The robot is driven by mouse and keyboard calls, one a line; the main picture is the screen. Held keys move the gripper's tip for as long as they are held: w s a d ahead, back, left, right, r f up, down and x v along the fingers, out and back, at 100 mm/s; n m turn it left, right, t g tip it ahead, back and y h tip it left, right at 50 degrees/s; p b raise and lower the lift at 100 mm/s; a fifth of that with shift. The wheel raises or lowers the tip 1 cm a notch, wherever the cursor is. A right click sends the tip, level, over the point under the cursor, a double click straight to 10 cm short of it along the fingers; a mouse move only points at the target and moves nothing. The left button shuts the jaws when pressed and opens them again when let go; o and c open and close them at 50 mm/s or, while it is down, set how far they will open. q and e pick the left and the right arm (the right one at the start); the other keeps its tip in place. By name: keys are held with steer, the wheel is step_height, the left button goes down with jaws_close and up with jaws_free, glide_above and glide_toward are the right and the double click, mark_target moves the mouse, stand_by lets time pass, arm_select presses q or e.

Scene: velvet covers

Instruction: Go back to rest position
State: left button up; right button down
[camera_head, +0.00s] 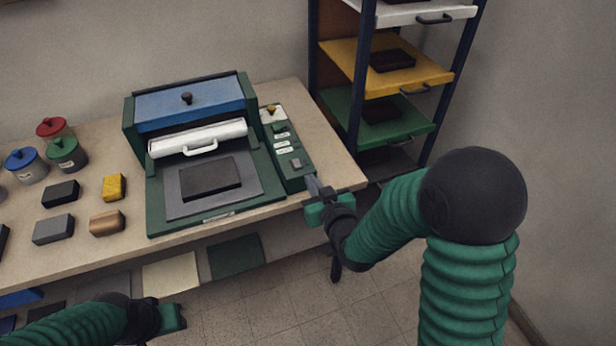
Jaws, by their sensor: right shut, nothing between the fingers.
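My right arm comes in from the right, and its gripper (312,184) is shut and empty at the front right corner of the press, beside the control panel (284,150). I cannot tell whether it touches the panel. My left gripper (182,318) is low at the bottom left, below the table's front edge; its fingers are not clear. The green press (160,218) has its blue lid (200,104) at the back and a white roller (197,138). A dark block (210,178) lies on its grey plate (246,198).
A rack with a yellow shelf (430,76) and a green shelf (412,126) stands behind my right arm. Jars with red (51,126), blue (20,158) and green (62,148) lids and several small blocks are on the table (80,250) at left. Open floor (290,300) lies in front.

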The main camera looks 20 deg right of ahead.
steer(key=s+f+g, duration=0.2)
steer(key=s+g, duration=0.2)
steer(key=s, duration=0.3)
steer(key=s+f+g+p, duration=0.1)
steer(key=s+f+g, duration=0.1)
steer(key=s+g, duration=0.2)
steer(key=s+f+g, duration=0.2)
steer(key=s+g, duration=0.2)
steer(key=s, duration=0.5)
steer(key=shift+s+d+f+h, duration=0.15)
steer(key=shift+s+f+h, duration=0.15)
steer(key=shift+s+f, duration=0.1)
steer(key=shift+w, duration=0.1)
